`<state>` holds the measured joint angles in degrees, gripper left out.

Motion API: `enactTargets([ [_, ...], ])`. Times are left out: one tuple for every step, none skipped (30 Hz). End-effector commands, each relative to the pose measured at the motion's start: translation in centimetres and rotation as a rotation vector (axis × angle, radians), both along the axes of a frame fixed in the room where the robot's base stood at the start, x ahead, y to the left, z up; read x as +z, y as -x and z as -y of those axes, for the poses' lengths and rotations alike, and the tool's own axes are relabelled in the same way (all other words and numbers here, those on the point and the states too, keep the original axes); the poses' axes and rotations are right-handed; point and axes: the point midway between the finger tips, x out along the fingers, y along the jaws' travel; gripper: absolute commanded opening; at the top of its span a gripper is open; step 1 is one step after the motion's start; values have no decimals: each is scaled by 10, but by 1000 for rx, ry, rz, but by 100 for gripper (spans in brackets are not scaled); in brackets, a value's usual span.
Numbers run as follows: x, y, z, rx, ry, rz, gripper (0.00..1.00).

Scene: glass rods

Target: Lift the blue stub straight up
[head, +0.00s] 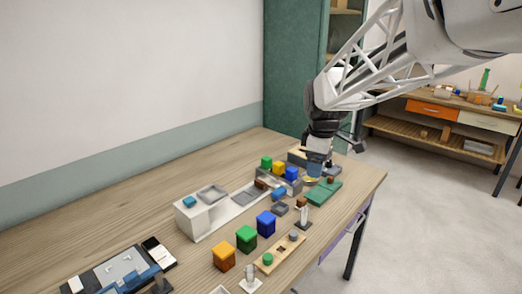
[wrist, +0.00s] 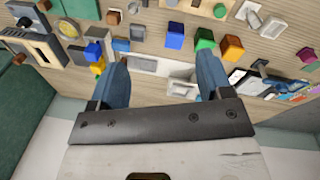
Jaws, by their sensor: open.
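A small blue block (head: 278,194) sits near the white tray unit in the head view. It looks like the stub and seems to show in the wrist view (wrist: 137,33), but other blue pieces make this uncertain. My gripper (head: 314,172) is at the table's far right part, beyond and to the right of the small block. In the wrist view my gripper (wrist: 163,57) has its two blue fingers wide apart with nothing held between them.
Orange (head: 223,256), green (head: 246,239) and blue (head: 265,223) boxes stand in a row. A wooden strip (head: 279,254) with pegs lies right of them. The white unit (head: 208,215) and a green board (head: 323,192) flank the middle.

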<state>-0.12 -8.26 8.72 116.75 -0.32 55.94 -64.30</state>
Motion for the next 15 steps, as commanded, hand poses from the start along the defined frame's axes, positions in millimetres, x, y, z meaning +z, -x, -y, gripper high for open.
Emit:
enactTargets([
  [-4,-15,0,42,5,-7,72],
  [-5,-23,-1,71,7,-10,72],
  [-7,-33,-1,106,12,-13,72],
  [-9,-41,-1,135,14,-16,72],
  [-11,-48,-1,163,18,-19,72],
  [-14,-59,-2,200,21,-23,72],
  [-16,-66,-2,228,24,-25,72],
  [-18,-74,-2,256,26,-28,72],
  [-21,-84,-2,292,29,-32,72],
  [-24,-91,-3,320,32,-35,72],
  [-27,-99,-3,348,34,-37,72],
  [-31,-109,-3,385,36,-41,72],
  [-34,-117,-3,413,38,-44,72],
  [-37,-124,-4,441,41,-46,72],
  [-41,-134,-4,479,44,-50,72],
])
